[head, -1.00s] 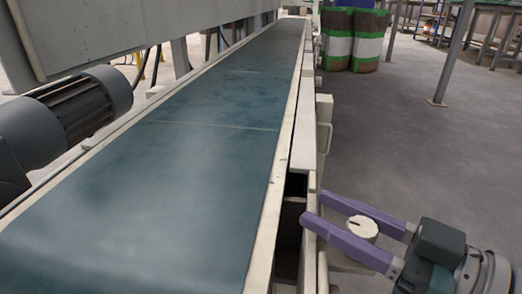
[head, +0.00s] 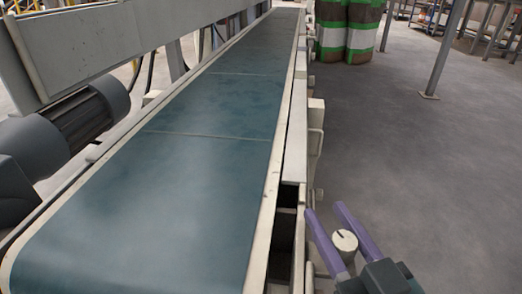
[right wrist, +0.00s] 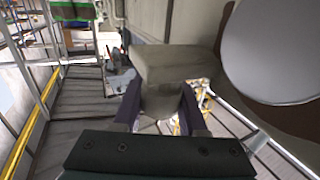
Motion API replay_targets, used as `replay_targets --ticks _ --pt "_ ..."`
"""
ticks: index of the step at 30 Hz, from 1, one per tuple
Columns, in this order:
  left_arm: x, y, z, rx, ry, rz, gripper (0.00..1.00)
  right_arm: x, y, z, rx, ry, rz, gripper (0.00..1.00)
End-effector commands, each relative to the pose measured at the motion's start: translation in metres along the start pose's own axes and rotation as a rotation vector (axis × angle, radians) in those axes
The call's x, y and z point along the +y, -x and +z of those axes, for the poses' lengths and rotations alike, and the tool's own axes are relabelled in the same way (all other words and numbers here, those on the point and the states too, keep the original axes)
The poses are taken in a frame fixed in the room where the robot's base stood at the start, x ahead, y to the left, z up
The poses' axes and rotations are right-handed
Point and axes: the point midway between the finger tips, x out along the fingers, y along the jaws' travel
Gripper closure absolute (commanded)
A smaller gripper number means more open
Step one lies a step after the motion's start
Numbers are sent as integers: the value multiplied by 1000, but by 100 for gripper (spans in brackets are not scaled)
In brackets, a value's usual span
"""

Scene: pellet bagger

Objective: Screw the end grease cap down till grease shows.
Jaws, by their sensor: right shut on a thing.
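The grease cap (head: 344,241) is a small pale round knob with a short dark mark on top, beside the near right corner of the conveyor. My right gripper (head: 325,209) has purple fingers either side of it and is shut on it, the fingertips reaching past it. In the right wrist view, a beige piece (right wrist: 162,100) is between the fingers of my right gripper (right wrist: 158,90), under a wider beige block (right wrist: 175,64). I cannot make out any grease; the cap's base is hidden. My left gripper is not in view.
The conveyor's green belt (head: 190,170) runs away up the picture, its pale side frame (head: 264,215) left of the gripper. A grey motor (head: 85,120) is at the left. The floor (head: 430,160) at right is clear.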

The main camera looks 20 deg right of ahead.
Motion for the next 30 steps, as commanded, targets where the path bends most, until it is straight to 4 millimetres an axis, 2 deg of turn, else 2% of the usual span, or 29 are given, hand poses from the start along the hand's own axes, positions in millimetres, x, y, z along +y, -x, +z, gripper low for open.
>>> replay_targets --ticks 14,15,22,30 --pt "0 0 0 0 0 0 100 1 0 0 2 0 13 100" --pt "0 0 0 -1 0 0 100 1 0 0 2 0 13 55" --pt "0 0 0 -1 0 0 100 1 0 0 2 0 13 29" --pt "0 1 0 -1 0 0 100 0 1 -1 1 0 13 29"
